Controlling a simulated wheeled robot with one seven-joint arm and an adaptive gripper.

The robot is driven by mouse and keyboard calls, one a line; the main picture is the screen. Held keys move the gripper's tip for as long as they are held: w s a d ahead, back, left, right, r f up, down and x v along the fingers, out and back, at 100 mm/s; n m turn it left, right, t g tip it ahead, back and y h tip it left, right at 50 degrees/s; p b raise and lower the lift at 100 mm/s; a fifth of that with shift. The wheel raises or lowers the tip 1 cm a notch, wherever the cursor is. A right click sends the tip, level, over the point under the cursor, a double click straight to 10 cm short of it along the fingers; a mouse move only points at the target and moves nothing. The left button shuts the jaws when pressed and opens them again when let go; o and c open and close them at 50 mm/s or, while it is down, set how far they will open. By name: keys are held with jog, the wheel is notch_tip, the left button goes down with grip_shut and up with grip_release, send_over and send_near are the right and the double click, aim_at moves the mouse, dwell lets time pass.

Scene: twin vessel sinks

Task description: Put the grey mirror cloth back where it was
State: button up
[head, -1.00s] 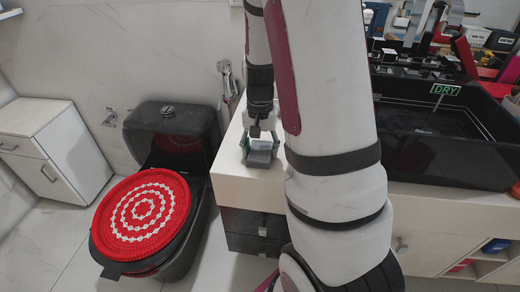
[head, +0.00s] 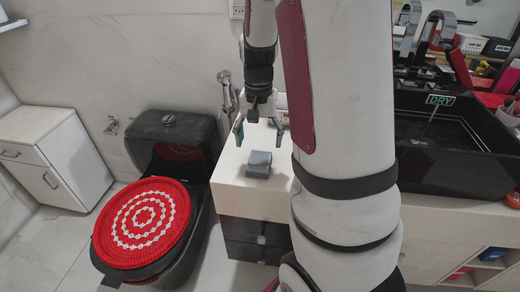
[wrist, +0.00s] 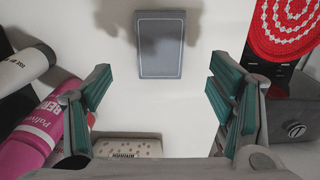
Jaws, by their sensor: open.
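The grey mirror cloth (head: 258,163) is a small folded grey block lying on the white counter near its left end. In the wrist view the cloth (wrist: 160,44) shows as a grey rectangle with a pale border line, flat on the counter ahead of the fingers. My gripper (head: 259,135) is open and empty, raised above and behind the cloth in the head view. Its green-padded fingers (wrist: 158,100) stand wide apart in the wrist view, and nothing is between them. The cloth is apart from both fingers.
A black vessel sink (head: 440,155) with a "DRY" sign (head: 440,100) stands right on the counter (head: 240,195). The toilet with a red-and-white lid cover (head: 142,222) is left of the counter.

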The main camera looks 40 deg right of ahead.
jog(key=s+a+r+n, duration=0.35)
jog(key=a+r, duration=0.45)
jog(key=r, duration=0.3)
jog(key=s+a+r+n, duration=0.1)
jog(key=s+a+n, duration=0.2)
jog(key=s+a, duration=0.3)
jog(key=s+a+r+n+t, duration=0.1)
jog(key=s+a+n, duration=0.3)
jog(key=s, duration=0.9)
jog(key=shift+a+r+t+p, duration=0.35)
jog(key=shift+a+r, duration=0.4)
jog(key=shift+a, duration=0.25)
